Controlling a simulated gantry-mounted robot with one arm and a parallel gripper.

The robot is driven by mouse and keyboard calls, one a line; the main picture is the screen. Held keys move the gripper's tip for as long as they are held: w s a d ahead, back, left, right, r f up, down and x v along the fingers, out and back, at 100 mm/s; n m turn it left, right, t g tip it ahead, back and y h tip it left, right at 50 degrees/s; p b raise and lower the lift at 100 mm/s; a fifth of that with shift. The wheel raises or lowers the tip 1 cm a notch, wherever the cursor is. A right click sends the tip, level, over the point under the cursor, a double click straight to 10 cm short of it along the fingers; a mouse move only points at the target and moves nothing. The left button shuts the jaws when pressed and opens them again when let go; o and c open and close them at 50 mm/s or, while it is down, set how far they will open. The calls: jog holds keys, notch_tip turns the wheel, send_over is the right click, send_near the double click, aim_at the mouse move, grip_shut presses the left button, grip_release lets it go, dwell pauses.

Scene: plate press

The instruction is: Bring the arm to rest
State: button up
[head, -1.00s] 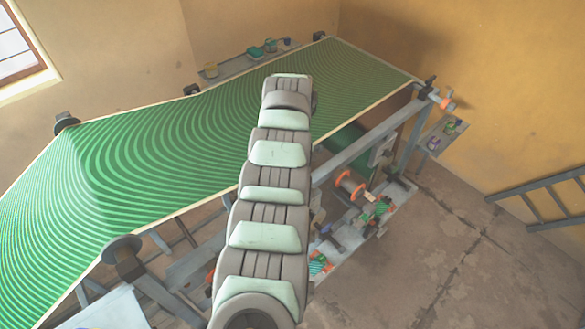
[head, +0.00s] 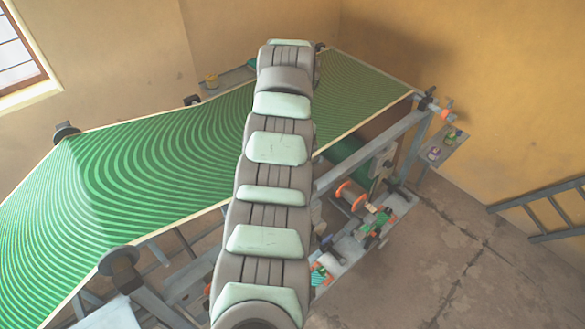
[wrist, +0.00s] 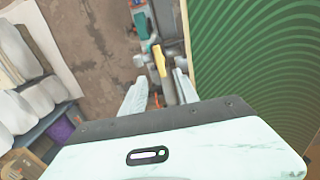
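My arm (head: 272,190) reaches from the bottom middle of the head view up over the green striped sheet. My gripper is hidden behind the arm there. In the wrist view my gripper (wrist: 160,78) shows two pale fingers standing apart, with no object visibly held between them. A yellow part (wrist: 159,60) shows beyond the fingertips; it looks farther off, though the exact distance is unclear.
The green striped sheet (head: 150,170) spans the machine frame (head: 370,150). An orange-handled part (head: 350,195) sits low on the machine. A small shelf (head: 447,140) juts out at right. A ladder-like rack (head: 540,210) leans by the wall. Floor at lower right (head: 480,270) is clear.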

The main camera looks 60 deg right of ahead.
jog(key=shift+r, duration=0.6)
